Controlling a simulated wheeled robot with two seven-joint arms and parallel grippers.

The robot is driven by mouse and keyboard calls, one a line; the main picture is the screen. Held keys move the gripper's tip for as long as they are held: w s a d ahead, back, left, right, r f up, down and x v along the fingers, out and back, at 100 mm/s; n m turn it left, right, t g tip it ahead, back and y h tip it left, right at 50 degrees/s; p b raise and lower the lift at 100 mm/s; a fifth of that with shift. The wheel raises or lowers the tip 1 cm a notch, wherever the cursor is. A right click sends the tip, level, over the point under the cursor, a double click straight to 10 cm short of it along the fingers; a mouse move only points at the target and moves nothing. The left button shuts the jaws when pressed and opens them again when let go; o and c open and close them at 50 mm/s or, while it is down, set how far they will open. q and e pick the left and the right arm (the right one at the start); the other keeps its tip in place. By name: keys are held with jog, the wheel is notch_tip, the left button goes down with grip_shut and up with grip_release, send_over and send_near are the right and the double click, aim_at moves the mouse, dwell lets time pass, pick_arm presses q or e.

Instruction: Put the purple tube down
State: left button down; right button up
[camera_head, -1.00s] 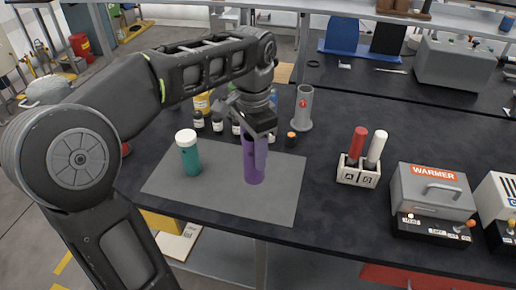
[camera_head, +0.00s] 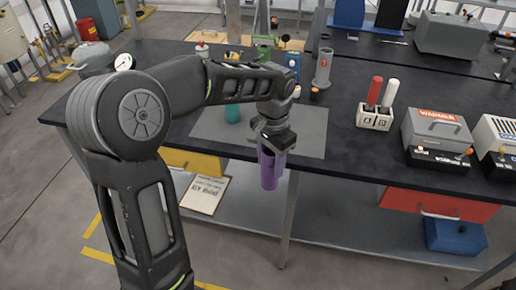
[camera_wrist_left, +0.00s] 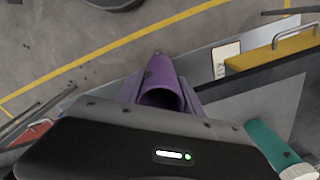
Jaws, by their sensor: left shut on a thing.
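The purple tube (camera_head: 270,172) is held upright in my left gripper (camera_head: 270,148), in front of the bench's near edge in the head view. Its lower end hangs clear of the bench top, with the floor and lower shelf behind it. In the left wrist view the purple tube (camera_wrist_left: 163,85) shows its open round mouth between the fingers of my left gripper (camera_wrist_left: 160,105). My right gripper is in neither view.
A grey mat (camera_head: 305,130) lies on the black bench (camera_head: 345,155). A teal bottle (camera_head: 232,113) stands on it, partly hidden by my arm. A two-slot rack (camera_head: 374,120) with red and white tubes and a warmer (camera_head: 436,130) stand to the right.

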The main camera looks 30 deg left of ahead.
pick_arm(q)
jog(key=d+f+n, duration=0.1)
jog(key=d+f, duration=0.3)
jog(key=f, duration=0.5)
jog(key=d+f+n, duration=0.2)
jog(key=d+f, duration=0.2)
jog(key=f, duration=0.5)
jog(key=shift+w+d+f, duration=0.3)
jog(key=shift+w, duration=0.15)
